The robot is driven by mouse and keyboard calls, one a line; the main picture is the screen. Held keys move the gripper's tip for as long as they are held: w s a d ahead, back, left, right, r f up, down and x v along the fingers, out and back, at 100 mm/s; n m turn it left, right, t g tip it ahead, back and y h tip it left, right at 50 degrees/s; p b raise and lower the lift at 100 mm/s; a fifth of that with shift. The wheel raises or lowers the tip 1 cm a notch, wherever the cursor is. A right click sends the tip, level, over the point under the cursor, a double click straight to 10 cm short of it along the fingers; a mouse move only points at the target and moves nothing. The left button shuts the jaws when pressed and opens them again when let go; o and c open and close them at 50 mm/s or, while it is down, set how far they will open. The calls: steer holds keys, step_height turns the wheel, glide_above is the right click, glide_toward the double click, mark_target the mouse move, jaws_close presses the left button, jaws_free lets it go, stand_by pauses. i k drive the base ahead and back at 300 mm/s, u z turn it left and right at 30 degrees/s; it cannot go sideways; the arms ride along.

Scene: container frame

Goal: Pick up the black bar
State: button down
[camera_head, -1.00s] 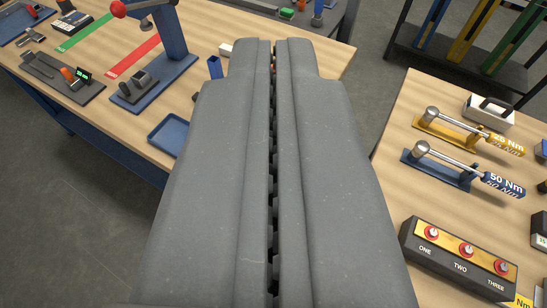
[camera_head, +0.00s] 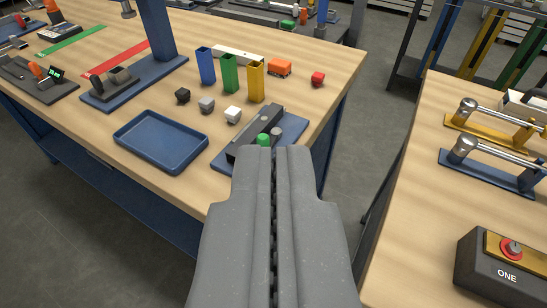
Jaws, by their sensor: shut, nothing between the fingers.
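My gripper (camera_head: 273,152) is shut and empty, its two grey fingers pressed together and pointing away over the front edge of the wooden table. A long dark bar-shaped block (camera_head: 247,137) lies on a blue base plate (camera_head: 290,130) just beyond the fingertips; it looks like the black bar, but I cannot be sure. A green knob (camera_head: 263,139) and a grey knob (camera_head: 276,133) show beside it. The fingertips hide part of the plate, and I cannot tell their height above it.
A blue tray (camera_head: 160,168) is left of the plate. Blue, green and yellow upright holders (camera_head: 229,75) are farther back. A second table (camera_head: 415,215) stands right, across a floor gap.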

mark_target(269, 117)
steer(key=u, duration=1.55)
steer(key=k, duration=1.3)
steer(key=z, duration=1.1)
steer(key=i, duration=1)
steer(key=u, duration=0.05)
